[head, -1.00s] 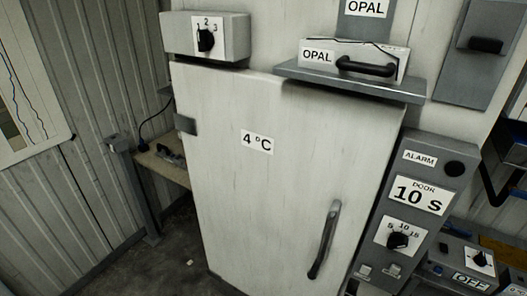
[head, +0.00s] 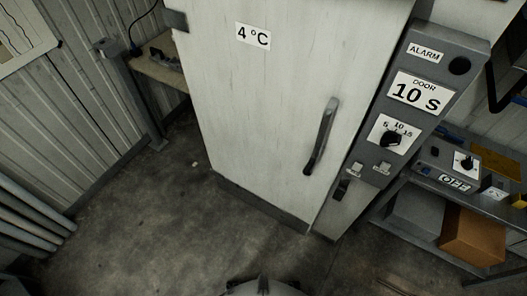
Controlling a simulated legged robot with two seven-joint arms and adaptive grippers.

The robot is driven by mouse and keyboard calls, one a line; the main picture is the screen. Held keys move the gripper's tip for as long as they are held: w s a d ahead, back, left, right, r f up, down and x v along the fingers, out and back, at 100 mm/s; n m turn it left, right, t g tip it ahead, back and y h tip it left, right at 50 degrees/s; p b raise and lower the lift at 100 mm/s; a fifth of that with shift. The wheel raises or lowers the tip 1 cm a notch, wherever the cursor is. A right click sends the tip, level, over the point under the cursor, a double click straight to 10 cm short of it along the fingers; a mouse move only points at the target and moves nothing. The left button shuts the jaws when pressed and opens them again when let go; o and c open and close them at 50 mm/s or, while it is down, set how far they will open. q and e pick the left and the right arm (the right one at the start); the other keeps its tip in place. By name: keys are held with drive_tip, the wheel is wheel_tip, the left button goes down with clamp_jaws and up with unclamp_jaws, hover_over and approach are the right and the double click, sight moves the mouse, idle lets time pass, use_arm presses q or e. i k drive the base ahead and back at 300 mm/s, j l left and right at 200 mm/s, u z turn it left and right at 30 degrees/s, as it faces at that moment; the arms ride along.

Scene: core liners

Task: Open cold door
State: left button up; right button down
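The cold door (head: 250,110) is a pale, scuffed panel with a "4 °C" label (head: 253,37), and it appears shut. A dark vertical bar handle (head: 321,136) is mounted near its right edge. A grey hinge piece (head: 176,19) shows at its upper left. Neither of my grippers is in view, and nothing touches the handle.
A grey alarm panel (head: 432,62) with a "DOOR 10 S" label and a dial (head: 391,139) stands right of the door. A shelf at right holds a brown box (head: 472,236). Pipes (head: 28,222) lie at left. Concrete floor (head: 150,230) before the door is mostly clear.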

sight(273, 86)
drive_tip(key=l+z, duration=0.35)
drive_tip(key=k+l+z, duration=0.1)
drive_tip(key=l+z, duration=0.25)
drive_tip(key=l, duration=0.2)
drive_tip(key=l+z, duration=0.35)
drive_tip(key=k+l+u, duration=0.15)
drive_tip(key=i+j, duration=0.05)
